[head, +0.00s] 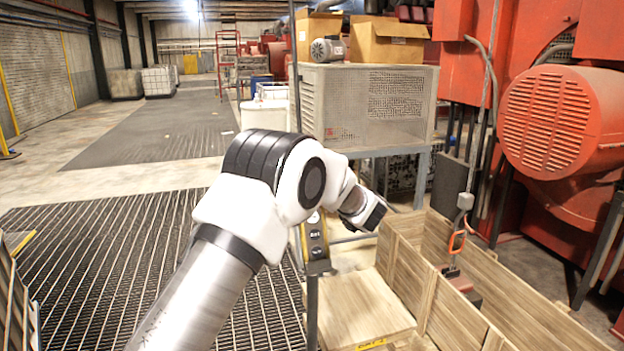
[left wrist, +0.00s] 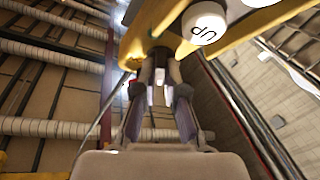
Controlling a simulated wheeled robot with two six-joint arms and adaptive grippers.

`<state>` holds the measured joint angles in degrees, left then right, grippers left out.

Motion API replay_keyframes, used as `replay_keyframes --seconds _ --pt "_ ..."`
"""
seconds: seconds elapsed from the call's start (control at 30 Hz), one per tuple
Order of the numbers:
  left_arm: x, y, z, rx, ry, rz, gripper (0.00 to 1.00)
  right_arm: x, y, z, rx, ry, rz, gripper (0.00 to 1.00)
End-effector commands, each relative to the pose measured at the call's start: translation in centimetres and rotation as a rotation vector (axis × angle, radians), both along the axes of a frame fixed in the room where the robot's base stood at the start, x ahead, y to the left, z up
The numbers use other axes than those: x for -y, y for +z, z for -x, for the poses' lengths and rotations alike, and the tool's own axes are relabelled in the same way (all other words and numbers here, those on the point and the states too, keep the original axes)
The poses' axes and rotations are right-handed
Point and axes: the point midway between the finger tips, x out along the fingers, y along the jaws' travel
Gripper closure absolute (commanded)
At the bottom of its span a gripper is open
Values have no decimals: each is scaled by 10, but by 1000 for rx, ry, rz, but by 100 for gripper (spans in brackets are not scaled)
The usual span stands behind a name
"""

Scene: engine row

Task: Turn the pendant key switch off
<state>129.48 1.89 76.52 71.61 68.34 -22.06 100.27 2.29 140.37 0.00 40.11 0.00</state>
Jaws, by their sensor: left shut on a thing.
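The yellow pendant (head: 316,243) hangs upright just right of my left arm in the head view, with round buttons on its face. In the left wrist view the pendant (left wrist: 140,38) fills the top, with a white button marked UP (left wrist: 204,23). My left gripper (left wrist: 160,80) points at the pendant, its fingertips close together on a small part at its surface, which I take to be the key switch. The fingers hide most of that part, so which way the key is turned cannot be told. In the head view my arm hides this gripper. My right gripper is not in view.
Behind are a grey vented cabinet (head: 366,108) and red machinery (head: 560,120). The grated floor (head: 110,262) at left is clear.

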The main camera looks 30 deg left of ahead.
Motion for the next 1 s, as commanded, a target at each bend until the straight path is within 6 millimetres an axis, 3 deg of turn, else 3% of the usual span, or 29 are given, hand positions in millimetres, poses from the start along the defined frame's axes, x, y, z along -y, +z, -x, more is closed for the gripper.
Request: replay_keyframes --seconds 0.07,0.1,0.17,0.57,1.0 --pt "-1 1 0 2 0 0 100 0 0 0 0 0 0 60" --pt "-1 1 0 2 0 0 83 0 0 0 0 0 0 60" --pt "-1 1 0 2 0 0 65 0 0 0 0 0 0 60" --pt "6 1 2 0 -3 -2 65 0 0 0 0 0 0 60" --pt "93 1 46 -1 -2 -3 65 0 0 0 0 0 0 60"
